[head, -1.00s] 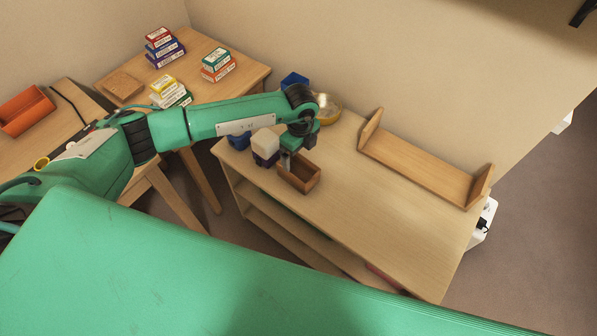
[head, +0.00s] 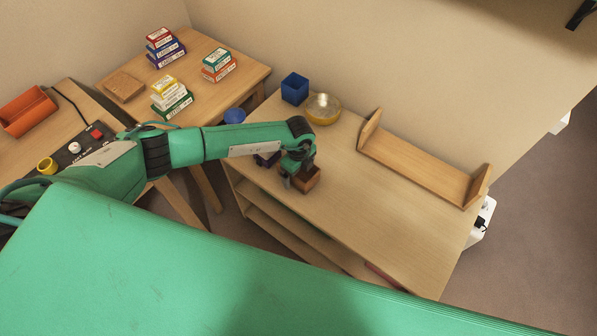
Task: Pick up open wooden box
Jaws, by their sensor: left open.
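The open wooden box (head: 311,182) is a small brown box on top of the low wooden shelf unit (head: 370,220), near its front left edge. My left gripper (head: 290,181) is at the box's left end, pointing down, and hides part of it. Its jaws are open; whether a finger touches the box I cannot tell. My right gripper is not in view.
A dark blue object (head: 266,160) sits just left of the box, partly under my arm. The shelf top's right front is clear.

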